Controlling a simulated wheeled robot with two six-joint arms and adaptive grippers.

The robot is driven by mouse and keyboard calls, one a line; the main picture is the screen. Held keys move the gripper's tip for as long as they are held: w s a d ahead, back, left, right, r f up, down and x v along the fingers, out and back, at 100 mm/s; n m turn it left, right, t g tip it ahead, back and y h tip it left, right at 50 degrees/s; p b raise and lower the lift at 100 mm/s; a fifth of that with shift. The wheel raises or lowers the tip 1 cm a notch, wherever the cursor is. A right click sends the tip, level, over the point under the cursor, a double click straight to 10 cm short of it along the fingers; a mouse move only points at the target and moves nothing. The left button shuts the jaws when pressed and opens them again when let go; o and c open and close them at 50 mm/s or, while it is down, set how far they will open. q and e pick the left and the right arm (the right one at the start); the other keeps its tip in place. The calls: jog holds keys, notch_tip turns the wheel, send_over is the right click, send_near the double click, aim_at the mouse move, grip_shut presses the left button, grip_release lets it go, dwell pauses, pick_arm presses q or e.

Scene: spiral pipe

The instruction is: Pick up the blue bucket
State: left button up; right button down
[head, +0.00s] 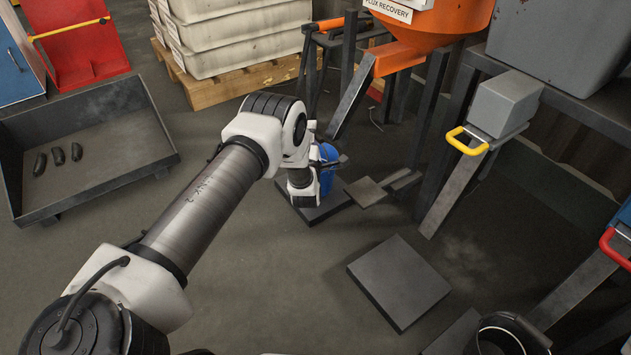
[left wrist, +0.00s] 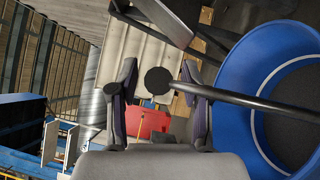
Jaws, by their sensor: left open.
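The blue bucket (head: 327,179) stands on a low dark plate in the middle of the head view, partly hidden by my left wrist. In the left wrist view the bucket (left wrist: 238,85) fills the right side, with its round opening and dark inside showing. My left gripper (left wrist: 160,84) is open beside the bucket. A dark bar with a round end (left wrist: 158,80) runs from the bucket's side across the right finger, and its end shows between the fingers. I cannot tell whether it touches them. My right gripper is not in view.
A dark square plate (head: 399,282) lies on the floor to the right. A grey tray (head: 110,148) with several dark pieces is at the left. An orange hopper (head: 435,22) and dark frame legs (head: 452,195) stand behind and right. A pallet (head: 222,86) bears pale crates.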

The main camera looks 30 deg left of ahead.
pick_arm(q)
jog(key=shift+w+r, duration=0.1)
jog(key=shift+w, duration=0.1)
grip_shut()
jog(key=shift+a+r, duration=0.1)
jog(key=shift+r+p, duration=0.1)
jog(key=shift+p, duration=0.2)
